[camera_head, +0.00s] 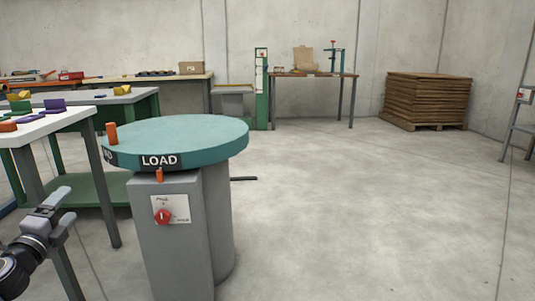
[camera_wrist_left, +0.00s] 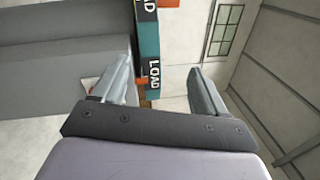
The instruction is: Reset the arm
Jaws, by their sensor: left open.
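A round teal turntable (camera_head: 185,133) with a dark LOAD label (camera_head: 160,161) on its rim stands on a grey pedestal (camera_head: 180,245). An orange peg (camera_head: 112,133) stands upright on its left edge. A small orange pointer (camera_head: 159,174) is below the LOAD label. A red knob (camera_head: 163,217) sits on a white panel on the pedestal's front. My left gripper (camera_head: 60,211) is open and empty, left of the pedestal and apart from it. In the left wrist view the teal rim (camera_wrist_left: 150,45) shows sideways beyond the open fingers (camera_wrist_left: 160,72). My right gripper is not in view.
A white table (camera_head: 48,122) with purple, orange and yellow pieces stands at the left, near my left arm. Workbenches (camera_head: 285,74) line the back wall. A stack of brown boards (camera_head: 427,98) is at the back right. The floor (camera_head: 370,220) right of the pedestal is clear.

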